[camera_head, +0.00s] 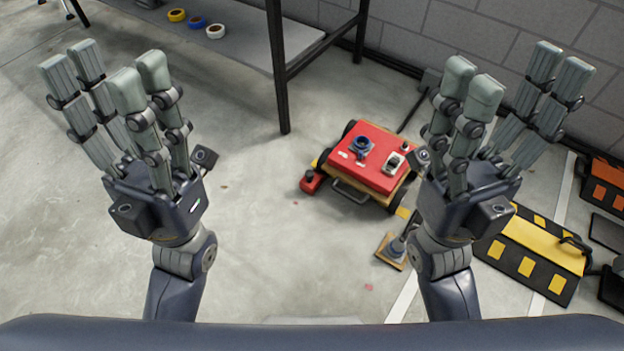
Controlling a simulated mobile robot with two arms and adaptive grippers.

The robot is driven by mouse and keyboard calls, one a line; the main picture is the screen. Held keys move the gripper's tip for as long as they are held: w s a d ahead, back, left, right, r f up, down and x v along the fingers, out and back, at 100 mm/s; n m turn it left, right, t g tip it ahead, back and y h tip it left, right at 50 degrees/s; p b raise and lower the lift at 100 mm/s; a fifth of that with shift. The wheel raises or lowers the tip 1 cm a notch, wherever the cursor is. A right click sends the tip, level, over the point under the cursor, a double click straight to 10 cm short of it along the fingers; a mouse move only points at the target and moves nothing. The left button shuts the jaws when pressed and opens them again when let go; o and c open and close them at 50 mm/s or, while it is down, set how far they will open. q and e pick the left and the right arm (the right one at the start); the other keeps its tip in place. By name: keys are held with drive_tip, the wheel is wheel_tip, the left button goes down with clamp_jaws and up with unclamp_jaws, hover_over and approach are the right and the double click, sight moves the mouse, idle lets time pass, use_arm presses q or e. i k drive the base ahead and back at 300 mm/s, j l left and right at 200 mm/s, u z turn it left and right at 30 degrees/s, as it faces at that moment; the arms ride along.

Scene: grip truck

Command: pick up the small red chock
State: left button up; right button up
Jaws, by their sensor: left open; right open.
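A small red chock (311,182) with a dark knob on top sits on the floor at the left front corner of a low red-topped cart (364,169). It looks close against the cart's wheel; I cannot tell if they touch. My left gripper (107,82) is open and empty, raised at the left with its fingers pointing up, well left of the chock. My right gripper (512,82) is open and empty, raised to the right of the cart, and its arm stands just in front of the cart's right side.
A yellow and black ramp-like block (530,250) lies at the right, with an orange and black one (604,187) behind it. A dark-framed table (255,45) holds tape rolls. A wooden-based tool (392,250) stands beside my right arm. Floor left of the chock is clear.

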sight(312, 181)
drive_tip(key=i+l, duration=0.2)
drive_tip(key=l, duration=0.2)
drive_tip(key=i+l, duration=0.2)
drive_tip(key=l, duration=0.2)
drive_tip(key=u, duration=0.4)
drive_tip(key=l+u, duration=0.15)
drive_tip(key=u, duration=0.25)
drive_tip(key=i+l+u, duration=0.1)
drive_tip(key=u, duration=0.25)
drive_tip(key=l+u, duration=0.1)
drive_tip(key=u, duration=0.3)
